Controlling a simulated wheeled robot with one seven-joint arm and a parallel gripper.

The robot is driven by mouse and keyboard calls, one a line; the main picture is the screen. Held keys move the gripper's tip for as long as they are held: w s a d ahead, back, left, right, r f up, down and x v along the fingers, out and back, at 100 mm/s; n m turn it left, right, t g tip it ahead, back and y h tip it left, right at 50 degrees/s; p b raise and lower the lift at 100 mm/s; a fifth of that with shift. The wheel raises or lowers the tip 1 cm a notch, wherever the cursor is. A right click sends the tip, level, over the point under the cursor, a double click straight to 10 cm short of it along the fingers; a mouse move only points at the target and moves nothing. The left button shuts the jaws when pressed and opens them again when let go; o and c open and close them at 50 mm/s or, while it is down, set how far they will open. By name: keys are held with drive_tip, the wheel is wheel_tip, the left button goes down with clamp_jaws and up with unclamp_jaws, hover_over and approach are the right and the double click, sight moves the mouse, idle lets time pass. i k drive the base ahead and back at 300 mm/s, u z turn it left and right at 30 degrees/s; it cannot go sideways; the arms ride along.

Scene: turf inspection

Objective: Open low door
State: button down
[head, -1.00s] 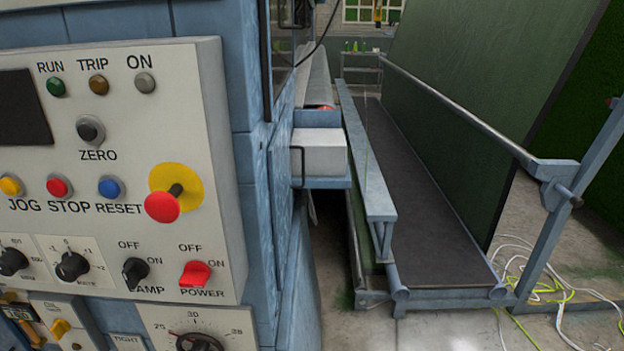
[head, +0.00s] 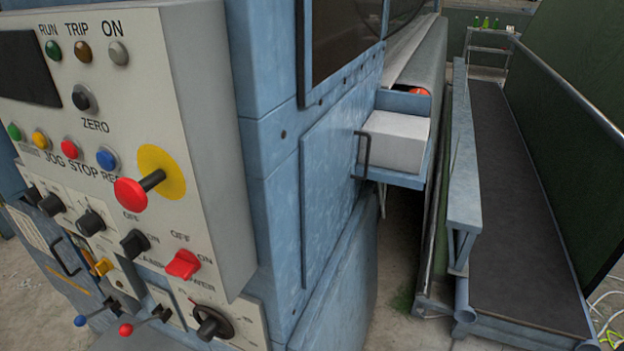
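The blue machine cabinet (head: 262,110) fills the left and middle of the head view. A flat blue door-like panel (head: 325,200) lies flush on its side face, below a dark window (head: 345,35). A black bar handle (head: 364,155) stands near the panel's right edge; I cannot tell whether it belongs to the panel or to the blue tray (head: 408,103) beside it. Another dark handle (head: 62,258) is on a panel at the lower left. I cannot tell which is the low door. My gripper is not in view.
A control box (head: 215,150) with a protruding red stop button (head: 130,193) juts out at left. The tray holds a white block (head: 395,142). A railed dark walkway (head: 510,200) runs along the right. Narrow floor (head: 395,320) shows between machine and walkway.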

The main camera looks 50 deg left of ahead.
sight(329, 150)
drive_tip(key=u, duration=1.9)
drive_tip(key=i, duration=0.5)
drive_tip(key=z, duration=0.9)
drive_tip(key=k, duration=1.15)
drive_tip(key=z, duration=1.2)
drive_tip(key=i, duration=0.45)
drive_tip(key=u, duration=1)
drive_tip(key=i, duration=1.3)
drive_tip(key=u, duration=0.8)
